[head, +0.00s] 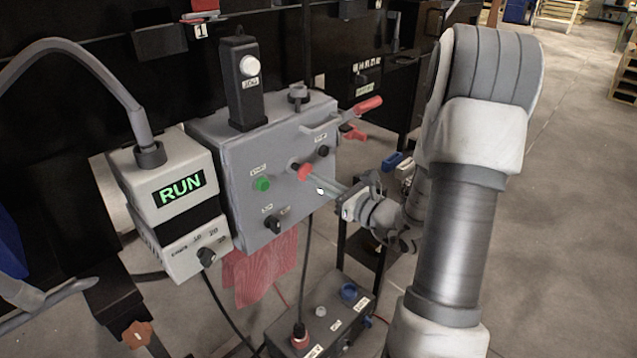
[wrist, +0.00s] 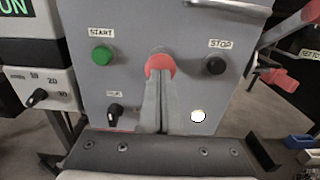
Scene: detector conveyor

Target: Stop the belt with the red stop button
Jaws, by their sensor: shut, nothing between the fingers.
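The grey control box (head: 232,165) carries a red button (head: 303,172), which also shows in the wrist view (wrist: 160,65). A green button (wrist: 102,55) labelled START is left of it. A black round button (wrist: 215,65) is right of it, below a label reading STOP. My gripper (head: 313,180) is shut and empty, its fingertips (wrist: 159,80) at the red button, covering its lower part. I cannot tell whether they touch it or whether it is pressed in. The display (head: 181,189) on the box at left reads RUN in green.
A black knob (wrist: 115,114) and a white round spot (wrist: 198,116) sit low on the panel. A red-handled lever (head: 368,105) sticks out at the box's upper right. A red cloth (head: 262,268) hangs below. A smaller box (head: 325,315) with buttons stands lower down.

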